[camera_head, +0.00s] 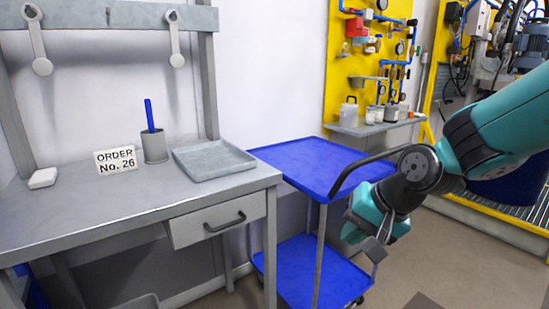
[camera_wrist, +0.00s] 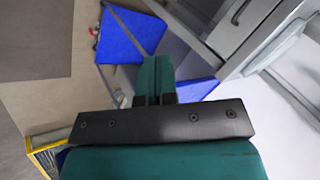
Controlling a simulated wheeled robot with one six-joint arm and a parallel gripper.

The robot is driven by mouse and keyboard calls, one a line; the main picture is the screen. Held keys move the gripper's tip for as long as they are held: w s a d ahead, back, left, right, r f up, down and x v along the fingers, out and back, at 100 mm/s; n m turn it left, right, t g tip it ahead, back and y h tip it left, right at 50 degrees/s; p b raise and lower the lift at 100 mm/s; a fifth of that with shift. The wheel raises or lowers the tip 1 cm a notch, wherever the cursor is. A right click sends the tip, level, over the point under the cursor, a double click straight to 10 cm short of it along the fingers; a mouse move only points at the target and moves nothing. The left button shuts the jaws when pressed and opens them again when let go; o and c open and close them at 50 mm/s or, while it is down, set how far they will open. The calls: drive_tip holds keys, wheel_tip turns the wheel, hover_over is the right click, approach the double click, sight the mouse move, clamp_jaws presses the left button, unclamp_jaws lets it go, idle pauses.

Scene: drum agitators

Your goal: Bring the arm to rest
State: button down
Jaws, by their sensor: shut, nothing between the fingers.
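My gripper (camera_head: 372,228) hangs at the end of my teal and dark arm, in front of the right side of the blue cart (camera_head: 310,160) in the head view. It is shut and empty. In the wrist view the closed teal fingers (camera_wrist: 154,75) point away from the camera, with blue cart surfaces (camera_wrist: 128,35) beyond them. The arm is bent at the wrist and hides part of the cart. I cannot tell the exact gap between gripper and cart.
A grey workbench (camera_head: 90,215) with a drawer (camera_head: 218,220), a tray (camera_head: 214,160), a cup with a blue stick (camera_head: 154,147) and an order sign (camera_head: 116,160) stands at left. A yellow panel (camera_head: 345,60) and machinery (camera_head: 490,50) are behind. Open floor (camera_head: 450,250) lies at right.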

drive_tip(key=s+r+n+g, duration=0.2)
drive_tip(key=s+n, duration=0.3)
drive_tip(key=s, duration=0.5)
drive_tip(key=s+r+n+g, duration=0.2)
drive_tip(key=s+n, duration=0.3)
drive_tip(key=s, duration=0.5)
wheel_tip(320, 180, up, 14)
drive_tip(key=s+h+p, duration=0.1)
drive_tip(key=p, duration=1.2)
drive_tip(key=shift+s+p, duration=0.15)
drive_tip(key=shift+p, duration=0.15)
drive_tip(key=shift+d, duration=0.1)
